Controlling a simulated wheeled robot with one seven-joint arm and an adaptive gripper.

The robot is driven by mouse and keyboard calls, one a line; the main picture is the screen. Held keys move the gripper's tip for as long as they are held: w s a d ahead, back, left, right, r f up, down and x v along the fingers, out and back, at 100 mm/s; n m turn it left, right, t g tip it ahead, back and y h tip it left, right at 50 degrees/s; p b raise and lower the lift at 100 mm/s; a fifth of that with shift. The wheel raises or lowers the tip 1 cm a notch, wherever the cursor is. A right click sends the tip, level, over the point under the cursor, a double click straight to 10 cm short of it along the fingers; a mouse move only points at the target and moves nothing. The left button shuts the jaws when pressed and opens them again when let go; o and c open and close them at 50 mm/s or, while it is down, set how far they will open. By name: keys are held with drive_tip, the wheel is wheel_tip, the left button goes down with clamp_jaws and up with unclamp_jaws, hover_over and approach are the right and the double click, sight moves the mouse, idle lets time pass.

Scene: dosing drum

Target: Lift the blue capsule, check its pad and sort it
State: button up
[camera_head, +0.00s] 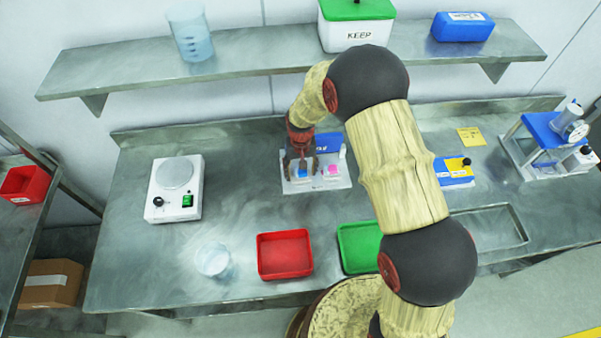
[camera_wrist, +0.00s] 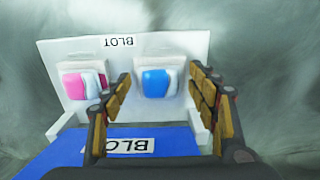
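The blue capsule (camera_wrist: 154,83) sits on a square white pad in the white holder labelled BLOT (camera_wrist: 190,48). A pink and white capsule (camera_wrist: 84,86) sits on another pad beside it, to the left in the wrist view. In the head view the blue capsule (camera_head: 303,174) is partly covered by my gripper, and the pink capsule (camera_head: 334,169) is to its right. My gripper (camera_wrist: 160,76) is open and empty, its fingers apart on either side of the blue capsule. Whether they touch it cannot be told. The pad's underside is hidden.
A red tray (camera_head: 285,271) and a green tray (camera_head: 347,262) lie at the bench's front. A white device with a round plate (camera_head: 177,197) and a beaker (camera_head: 213,260) stand left. A KEEP box (camera_head: 357,36) stands on the shelf. My arm hides part of the bench.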

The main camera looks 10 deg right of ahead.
drive_tip(key=shift+c, duration=1.2)
drive_tip(key=c, duration=0.7)
drive_tip(key=shift+r, duration=0.1)
